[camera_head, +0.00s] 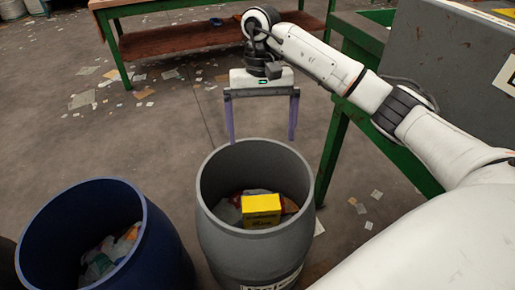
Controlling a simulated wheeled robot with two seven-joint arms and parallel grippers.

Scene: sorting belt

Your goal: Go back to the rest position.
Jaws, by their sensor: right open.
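My right gripper (262,136) is open and empty, with its two purple fingers wide apart and pointing down. It hangs above the far rim of the grey barrel (252,242). A yellow box (261,211) lies in the grey barrel on top of other waste, below the gripper and apart from it. My right arm reaches in from the right. My left gripper is out of view.
A blue barrel (165,262) with mixed scraps stands at the lower left. A green-framed table (180,67) is at the back. A grey machine housing (446,68) on a green frame stands at the right. Paper scraps litter the floor.

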